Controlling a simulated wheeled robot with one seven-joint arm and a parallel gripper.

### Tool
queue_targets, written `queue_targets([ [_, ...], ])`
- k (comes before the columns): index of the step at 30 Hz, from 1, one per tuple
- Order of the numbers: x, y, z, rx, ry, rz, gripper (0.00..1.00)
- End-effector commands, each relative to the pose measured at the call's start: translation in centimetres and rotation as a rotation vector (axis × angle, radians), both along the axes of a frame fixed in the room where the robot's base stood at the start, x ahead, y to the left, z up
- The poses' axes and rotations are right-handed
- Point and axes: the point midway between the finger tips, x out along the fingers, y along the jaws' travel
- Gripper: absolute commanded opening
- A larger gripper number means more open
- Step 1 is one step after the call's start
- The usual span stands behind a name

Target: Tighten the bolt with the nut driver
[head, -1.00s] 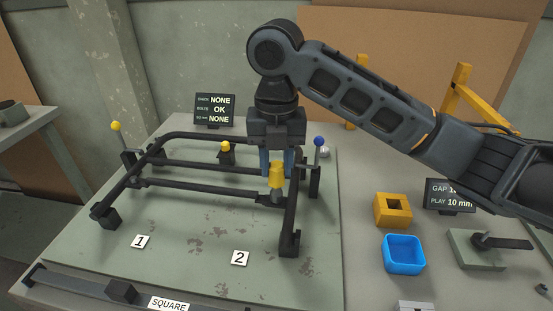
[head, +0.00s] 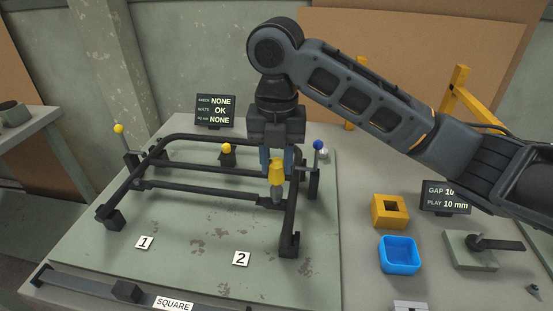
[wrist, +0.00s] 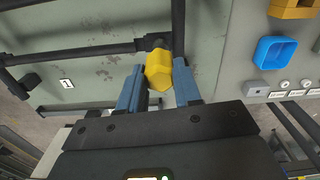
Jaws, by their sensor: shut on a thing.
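The nut driver has a yellow handle (head: 277,172) and a grey shaft pointing down. My gripper (head: 277,165) is shut on the handle, which also shows between the blue fingers in the wrist view (wrist: 158,72). The driver stands roughly upright over the right front corner of the dark lounger frame (head: 180,187), where a cross rail meets the right side rail. The bolt is hidden under the driver, so I cannot tell whether the socket sits on it. The status display (head: 215,111) reads NONE, OK for bolts, and NONE.
A blue-knobbed post (head: 318,146) stands just right of my gripper. Yellow-knobbed posts are at the left (head: 119,129) and back (head: 227,149). A yellow square block (head: 391,211), a blue tray (head: 399,240) and a gap/play display (head: 446,197) are at the right.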

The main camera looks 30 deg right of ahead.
Motion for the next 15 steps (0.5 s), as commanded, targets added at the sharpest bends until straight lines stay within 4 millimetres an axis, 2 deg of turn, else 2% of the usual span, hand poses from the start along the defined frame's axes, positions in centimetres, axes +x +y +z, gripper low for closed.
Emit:
queue_targets([
  [15,0.0,0.0,2.6,0.0,0.0,0.001,0.0],
])
